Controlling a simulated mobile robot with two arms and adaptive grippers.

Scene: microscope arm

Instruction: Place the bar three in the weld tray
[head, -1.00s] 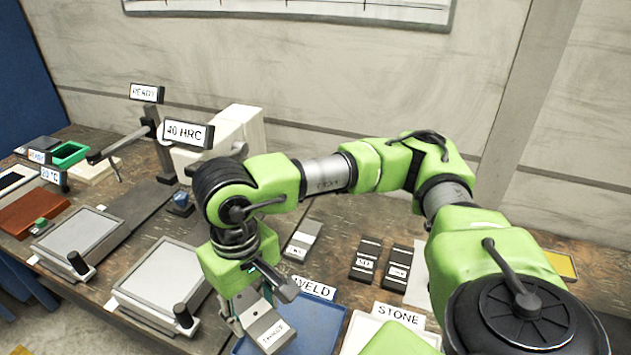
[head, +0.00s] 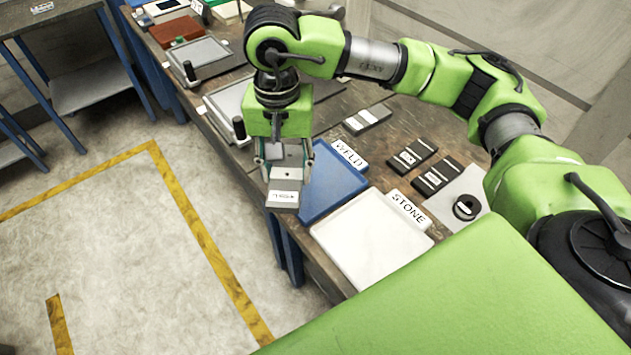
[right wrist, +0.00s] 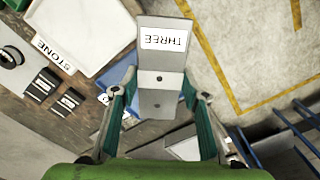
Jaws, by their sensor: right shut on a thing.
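Bar three is a grey metal bar (head: 284,187) with a white label. The label reads THREE in the right wrist view, where the bar (right wrist: 162,62) shows between the fingers. My right gripper (head: 285,158) is shut on the bar and holds it at the table's front edge, just left of the weld tray. The weld tray (head: 325,192) is blue and shallow, with a WELD sign (head: 349,154) at its back; its bare floor shows in the head view. In the right wrist view the bar and gripper hide most of the tray. My left gripper is not in view.
A white tray (head: 370,245) with a STONE sign (head: 407,208) stands right of the weld tray. Another labelled bar (head: 367,119) and two dark blocks (head: 411,157) lie behind. Grey trays with black knobs (head: 226,105) stand to the left. The floor in front is clear.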

